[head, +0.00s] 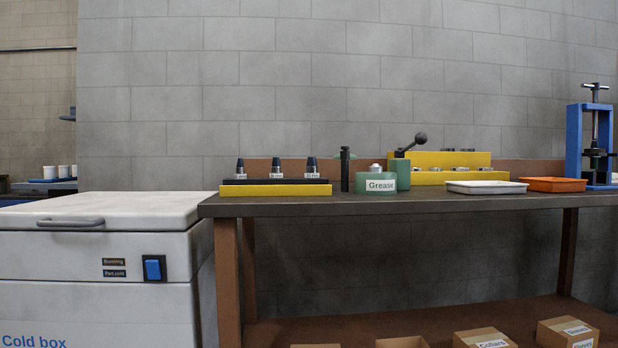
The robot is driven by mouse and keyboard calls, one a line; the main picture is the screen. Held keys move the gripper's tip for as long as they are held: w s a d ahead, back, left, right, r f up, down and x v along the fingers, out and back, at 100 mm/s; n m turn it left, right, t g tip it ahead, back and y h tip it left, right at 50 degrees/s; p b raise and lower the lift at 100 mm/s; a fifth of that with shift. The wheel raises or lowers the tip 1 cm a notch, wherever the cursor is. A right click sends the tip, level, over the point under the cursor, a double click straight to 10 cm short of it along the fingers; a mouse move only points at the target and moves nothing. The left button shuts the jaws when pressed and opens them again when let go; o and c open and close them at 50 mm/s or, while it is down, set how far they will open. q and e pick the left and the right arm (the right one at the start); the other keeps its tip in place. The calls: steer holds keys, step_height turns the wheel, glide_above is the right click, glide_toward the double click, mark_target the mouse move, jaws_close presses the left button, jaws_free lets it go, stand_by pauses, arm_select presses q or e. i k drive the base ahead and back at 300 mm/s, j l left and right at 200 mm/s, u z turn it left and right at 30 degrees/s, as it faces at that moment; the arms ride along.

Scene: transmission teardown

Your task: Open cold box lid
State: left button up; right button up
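The cold box (95,305) is a white chest at the lower left, with "Cold box" in blue on its front. Its white lid (120,207) lies flat and looks closed. A grey bar handle (70,223) sits on the lid's front edge, toward the left. A blue switch (153,268) is on the front at the right, beside two small dark labels reading "Running" and "Part cold". Neither of my grippers shows in the head view.
A dark-topped workbench (400,202) stands right beside the cold box. It carries a yellow tool rack (275,190), a green grease pot (376,184), a white tray (487,187), an orange tray (553,184) and a blue press (574,145). Cardboard boxes (567,332) sit on the lower shelf.

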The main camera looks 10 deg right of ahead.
mark_target(157, 211)
steer(key=i+j+u, duration=0.1)
steer(key=i, duration=0.35)
steer(key=i+j, duration=0.2)
steer(key=i, duration=0.25)
steer(key=u, duration=0.05)
